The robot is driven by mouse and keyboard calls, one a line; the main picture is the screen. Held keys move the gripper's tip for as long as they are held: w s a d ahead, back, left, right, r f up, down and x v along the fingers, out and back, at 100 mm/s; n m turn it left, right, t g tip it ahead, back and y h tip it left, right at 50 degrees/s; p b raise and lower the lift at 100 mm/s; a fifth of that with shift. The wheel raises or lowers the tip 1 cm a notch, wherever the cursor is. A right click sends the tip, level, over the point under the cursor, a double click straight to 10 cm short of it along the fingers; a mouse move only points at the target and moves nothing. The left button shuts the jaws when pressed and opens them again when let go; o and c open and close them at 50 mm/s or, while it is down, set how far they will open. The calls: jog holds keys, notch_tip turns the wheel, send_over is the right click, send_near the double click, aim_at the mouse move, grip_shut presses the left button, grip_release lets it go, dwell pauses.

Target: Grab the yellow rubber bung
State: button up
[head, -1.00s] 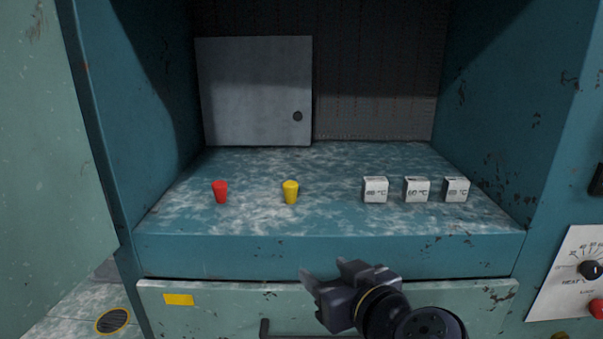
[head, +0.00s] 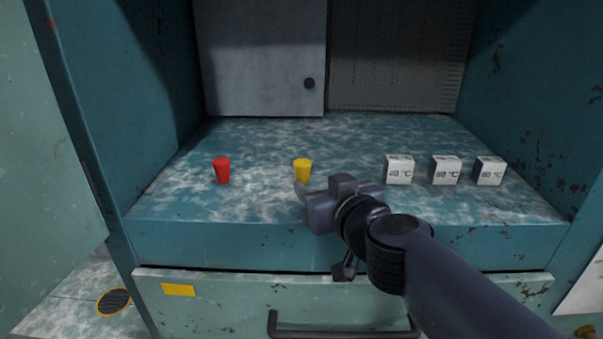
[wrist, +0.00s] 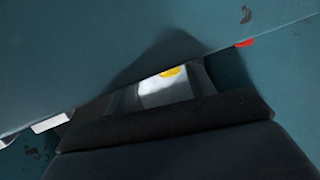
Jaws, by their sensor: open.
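The yellow rubber bung (head: 302,171) stands upright on the mottled teal shelf, left of centre in the head view. It is wider at the top than at the base. My gripper (head: 313,190) is open and empty, just in front of the bung, towards the shelf's front edge; I cannot tell its exact gap to the bung. In the wrist view, only a small part of the yellow bung (wrist: 170,71) shows past a teal surface, and the fingertips are hard to make out.
A red bung (head: 222,171) stands to the left, also visible in the wrist view (wrist: 244,43). Three white temperature blocks (head: 399,169) stand in a row to the right. A drawer handle (head: 340,331) is below the shelf (head: 200,207). The shelf behind the bungs is clear.

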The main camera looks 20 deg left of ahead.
aim_at(306, 175)
jog(key=shift+a, duration=0.25)
jog(key=shift+b+x, duration=0.5)
jog(key=shift+x, duration=1.7)
jog(key=shift+s+a+r, duration=0.15)
jog(key=shift+a, duration=0.05)
jog(key=shift+c, duration=0.2)
jog(key=c, duration=1)
jog(key=shift+r, duration=0.15)
